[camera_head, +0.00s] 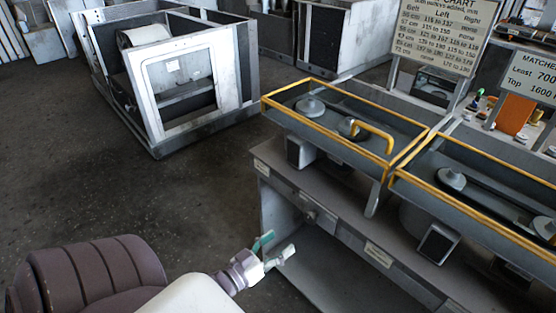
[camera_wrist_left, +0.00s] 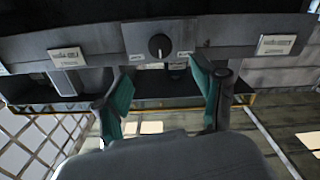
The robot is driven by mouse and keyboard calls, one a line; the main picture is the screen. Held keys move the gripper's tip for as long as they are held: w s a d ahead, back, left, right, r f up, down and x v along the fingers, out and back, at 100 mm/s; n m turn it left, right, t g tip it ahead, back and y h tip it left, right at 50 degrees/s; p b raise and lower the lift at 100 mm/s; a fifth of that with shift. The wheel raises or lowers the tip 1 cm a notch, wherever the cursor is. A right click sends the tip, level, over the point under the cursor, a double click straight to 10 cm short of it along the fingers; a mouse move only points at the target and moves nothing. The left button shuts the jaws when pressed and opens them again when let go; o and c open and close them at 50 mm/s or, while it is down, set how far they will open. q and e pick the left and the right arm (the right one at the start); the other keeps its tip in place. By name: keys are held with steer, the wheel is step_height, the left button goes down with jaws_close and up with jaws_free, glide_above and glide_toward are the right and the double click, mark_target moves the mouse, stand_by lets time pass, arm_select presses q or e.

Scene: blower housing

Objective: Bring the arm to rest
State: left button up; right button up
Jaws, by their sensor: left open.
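My left gripper (camera_head: 271,252) is open and empty in the head view, beside the front left end of the grey workbench (camera_head: 300,225). Its two green-padded fingers stand apart in the left wrist view (camera_wrist_left: 165,100), with nothing between the pads. A black round knob (camera_wrist_left: 159,46) on the bench's front panel shows beyond the fingers, apart from them. My left arm comes in from the lower left of the head view. My right gripper is in neither view.
Yellow-edged guard trays (camera_head: 345,120) with pulleys top the bench; one has a yellow handle (camera_head: 374,134). A white-framed blower housing (camera_head: 185,85) stands on the floor behind left. Sign boards (camera_head: 440,32) stand at the back right. The dark floor at left is clear.

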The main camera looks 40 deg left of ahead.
arm_select(q)
steer(key=s+d+f+g, duration=0.1)
steer(key=s+f+g, duration=0.25)
steer(key=f, duration=0.65)
steer(key=s+d+f+g+y, duration=0.1)
steer(key=s+f+g, duration=0.25)
steer(key=f, duration=0.55)
steer(key=s+d+f+g, duration=0.15)
steer(key=s+f, duration=0.35)
steer(key=f, duration=0.5)
steer(key=s+d+f+m+g, duration=0.2)
steer(key=s+f, duration=0.4)
steer(key=s, duration=0.4)
steer(key=s+d+f+m+g, duration=0.2)
steer(key=s+d+f+g, duration=0.2)
steer(key=s, duration=0.6)
step_height(320, 180, down, 3)
steer(key=shift+d+f+g, duration=0.1)
steer(key=shift+d+g, duration=0.1)
steer(key=shift+g, duration=1.05)
